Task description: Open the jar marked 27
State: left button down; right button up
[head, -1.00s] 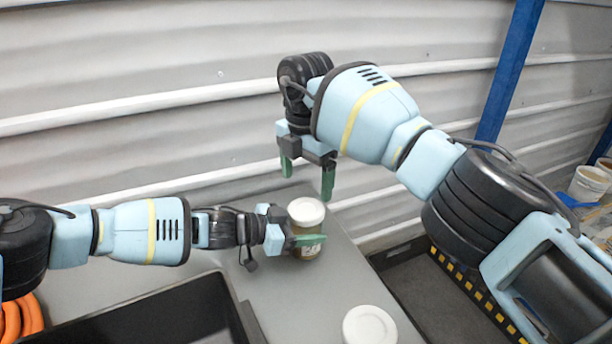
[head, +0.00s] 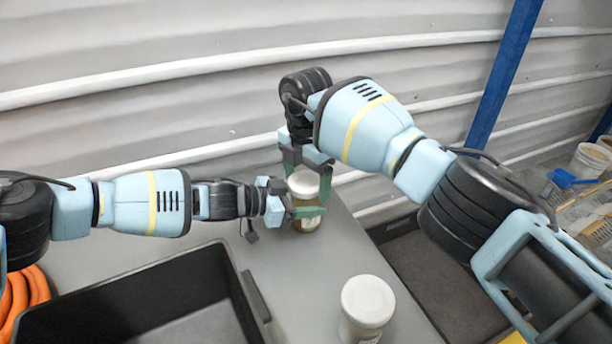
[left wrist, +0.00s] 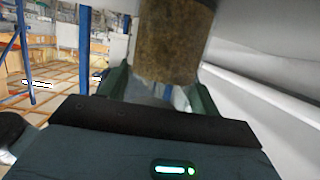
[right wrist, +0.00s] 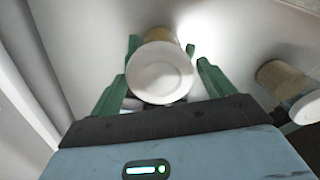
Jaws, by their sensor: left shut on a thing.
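A jar with a white lid (head: 304,183) and brownish contents stands upright on the grey table. My left gripper (head: 302,212) is shut on its body from the left. In the left wrist view the brown jar body (left wrist: 168,48) sits between the green fingers. My right gripper (head: 308,174) points down over this jar, open, with one finger on each side of the lid. In the right wrist view the lid (right wrist: 160,72) lies between its fingers, with gaps on both sides. A label shows in part, but I cannot read its number.
A second white-lidded jar (head: 367,302) stands nearer on the table, apart from both grippers. A black empty bin (head: 150,275) is at the front left. An orange hose (head: 22,295) lies at far left. A corrugated wall is behind; buckets (head: 590,160) are at far right.

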jog(key=c, duration=0.8)
jog(key=shift+n, duration=1.6)
jog(key=o, duration=1.1)
jog(key=shift+r, duration=0.1)
